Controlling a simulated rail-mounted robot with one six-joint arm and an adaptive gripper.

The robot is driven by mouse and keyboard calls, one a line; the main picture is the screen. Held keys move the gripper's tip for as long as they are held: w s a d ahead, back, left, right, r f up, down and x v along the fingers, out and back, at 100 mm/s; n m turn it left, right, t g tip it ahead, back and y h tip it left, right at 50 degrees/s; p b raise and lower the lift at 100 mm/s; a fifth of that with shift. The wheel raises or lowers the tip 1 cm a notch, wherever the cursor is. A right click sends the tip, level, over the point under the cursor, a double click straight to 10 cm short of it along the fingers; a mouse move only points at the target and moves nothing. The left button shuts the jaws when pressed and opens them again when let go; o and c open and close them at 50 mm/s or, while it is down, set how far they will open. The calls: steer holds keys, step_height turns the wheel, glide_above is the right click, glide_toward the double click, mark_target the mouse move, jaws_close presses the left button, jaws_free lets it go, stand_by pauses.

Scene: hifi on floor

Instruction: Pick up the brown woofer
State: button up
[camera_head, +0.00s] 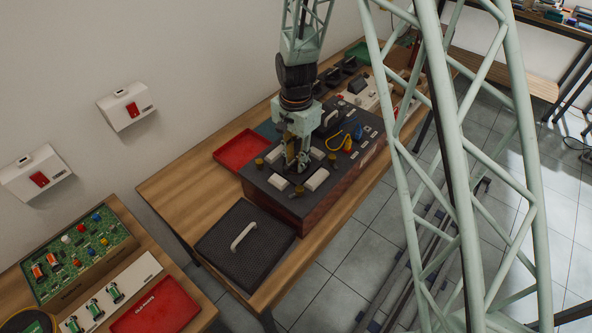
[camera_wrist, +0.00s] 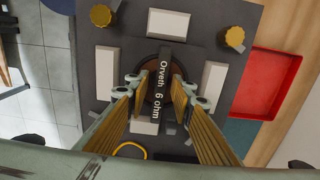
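The brown woofer (camera_wrist: 151,88) is a round brown disc set in the dark top of a speaker box, seen in the wrist view. A black bar labelled "Orveth 6 ohm" (camera_wrist: 163,70) crosses its middle. My gripper (camera_wrist: 160,90) is open, with one finger on each side of the bar and woofer. I cannot tell whether the fingers touch anything. In the head view my gripper (camera_head: 292,164) points down over the box, and it hides the woofer there.
White blocks (camera_head: 316,179) and yellow knobs (camera_head: 298,191) surround the woofer on the box top. A red tray (camera_head: 241,150) lies to the left on the wooden table. A black grille with a white handle (camera_head: 243,237) lies in front. A yellow-handled item (camera_head: 338,141) is behind right.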

jaws_close()
steer(key=shift+r, duration=0.2)
stand_by(0.6)
steer(key=shift+r+p, duration=0.2)
steer(key=shift+p, duration=0.15)
steer(key=shift+r, duration=4.85)
steer(key=shift+w+d, duration=0.1)
